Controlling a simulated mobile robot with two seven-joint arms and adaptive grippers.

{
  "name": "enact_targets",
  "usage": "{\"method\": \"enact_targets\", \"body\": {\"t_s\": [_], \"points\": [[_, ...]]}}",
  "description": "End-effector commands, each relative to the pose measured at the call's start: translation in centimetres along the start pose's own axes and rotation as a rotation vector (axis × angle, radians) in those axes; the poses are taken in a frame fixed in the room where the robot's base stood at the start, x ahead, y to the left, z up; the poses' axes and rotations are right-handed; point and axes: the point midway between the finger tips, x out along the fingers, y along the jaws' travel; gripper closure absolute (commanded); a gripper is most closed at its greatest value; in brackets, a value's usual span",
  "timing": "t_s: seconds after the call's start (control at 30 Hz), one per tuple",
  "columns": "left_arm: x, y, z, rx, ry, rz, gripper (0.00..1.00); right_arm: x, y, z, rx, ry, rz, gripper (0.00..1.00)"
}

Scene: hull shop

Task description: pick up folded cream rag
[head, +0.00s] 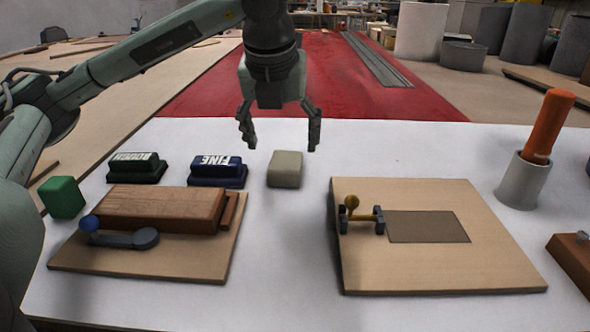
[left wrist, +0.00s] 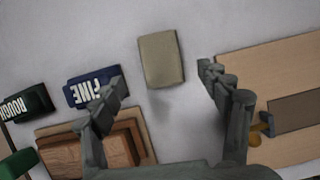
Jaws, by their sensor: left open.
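The folded cream rag (head: 285,169) lies flat on the white table, between the blue block marked FINE and the right-hand board. It also shows in the left wrist view (left wrist: 161,60), ahead of and between the fingertips. My left gripper (head: 280,134) is open and empty, pointing down above the table near the rag, with its fingers apart. In the left wrist view the two fingers (left wrist: 160,82) stand either side of the rag's near side, not touching it. My right gripper is not in view.
The blue FINE block (head: 218,172) and dark green block (head: 137,168) stand left of the rag. A wooden box on a board (head: 180,263) is nearer left. A board with a brass-knobbed clamp (head: 440,275) is right. A grey cup (head: 523,183) holds an orange cylinder (head: 549,125).

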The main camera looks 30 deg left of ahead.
Motion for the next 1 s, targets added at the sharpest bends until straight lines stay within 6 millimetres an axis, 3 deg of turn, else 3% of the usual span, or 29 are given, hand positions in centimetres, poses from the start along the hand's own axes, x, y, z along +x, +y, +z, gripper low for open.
{"method": "enact_targets", "body": {"t_s": [0.43,0.77,1.0], "points": [[6.0,-0.2,0.3,0.002,0.004,0.002,0.24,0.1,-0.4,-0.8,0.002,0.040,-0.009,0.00],[6.7,-0.2,0.3,0.003,0.004,0.000,0.24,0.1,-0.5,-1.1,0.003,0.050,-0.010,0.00],[6.6,-0.3,0.3,0.003,0.004,0.000,0.54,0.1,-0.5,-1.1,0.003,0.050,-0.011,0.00]]}}
